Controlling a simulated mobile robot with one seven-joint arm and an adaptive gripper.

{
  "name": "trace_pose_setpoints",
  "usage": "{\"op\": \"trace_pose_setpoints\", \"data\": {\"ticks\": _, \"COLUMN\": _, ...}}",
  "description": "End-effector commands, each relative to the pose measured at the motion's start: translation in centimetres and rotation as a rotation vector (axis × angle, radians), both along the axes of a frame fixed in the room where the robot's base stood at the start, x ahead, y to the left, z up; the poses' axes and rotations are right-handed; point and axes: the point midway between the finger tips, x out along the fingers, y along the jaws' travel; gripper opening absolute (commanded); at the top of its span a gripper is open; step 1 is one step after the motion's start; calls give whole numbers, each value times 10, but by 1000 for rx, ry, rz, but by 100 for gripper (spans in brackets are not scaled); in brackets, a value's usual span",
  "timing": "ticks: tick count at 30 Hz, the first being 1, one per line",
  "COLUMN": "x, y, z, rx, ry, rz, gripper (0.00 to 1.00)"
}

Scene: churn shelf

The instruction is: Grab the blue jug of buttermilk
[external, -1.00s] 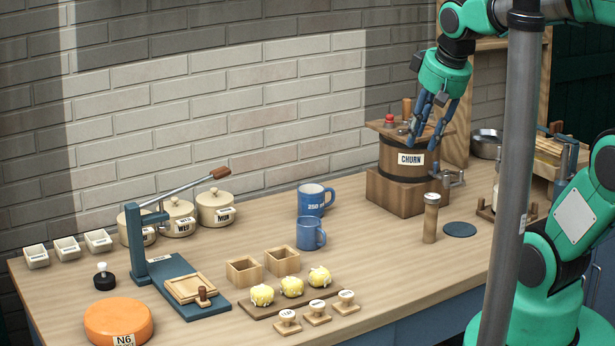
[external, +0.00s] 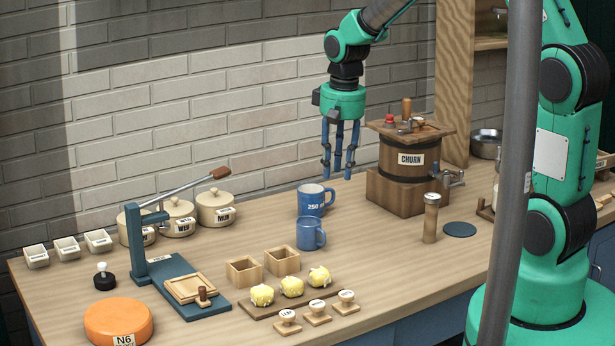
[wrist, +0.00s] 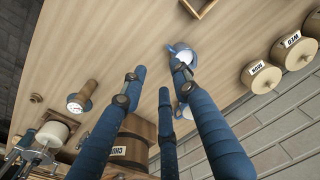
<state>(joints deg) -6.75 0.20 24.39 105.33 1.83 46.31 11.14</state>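Two blue jugs stand close together at mid-table. The rear jug (external: 311,201) carries white lettering that seems to read 250; the front jug (external: 309,235) is slightly smaller. I cannot read which one holds buttermilk. In the wrist view the front jug (wrist: 183,52) shows white contents, partly behind a finger, and the rear jug (wrist: 183,111) is mostly hidden by fingers. My gripper (external: 339,172) is open and empty, its blue fingers pointing down. It hangs above and a little right of the rear jug, apart from both.
The wooden churn (external: 404,158) on its block stands close right of my gripper. Lidded crocks (external: 215,208) and a blue press (external: 172,283) stand left. Wooden boxes (external: 282,260) and butter balls (external: 291,286) lie in front. The table between jugs and churn is clear.

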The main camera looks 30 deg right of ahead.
Motion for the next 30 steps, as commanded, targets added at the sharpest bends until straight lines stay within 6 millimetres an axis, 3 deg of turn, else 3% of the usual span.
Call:
{"op": "trace_pose_setpoints", "data": {"ticks": 4, "x": 15, "y": 9, "z": -27, "rx": -2, "ry": 39, "rz": -6, "gripper": 30}}
{"op": "trace_pose_setpoints", "data": {"ticks": 9, "x": 23, "y": 14, "z": -44, "rx": -4, "ry": 58, "rz": -12, "gripper": 30}}
{"op": "trace_pose_setpoints", "data": {"ticks": 23, "x": 24, "y": 14, "z": -49, "rx": -3, "ry": 61, "rz": -13, "gripper": 30}}
{"op": "trace_pose_setpoints", "data": {"ticks": 30, "x": 24, "y": 15, "z": -69, "rx": -4, "ry": 63, "rz": -13, "gripper": 30}}
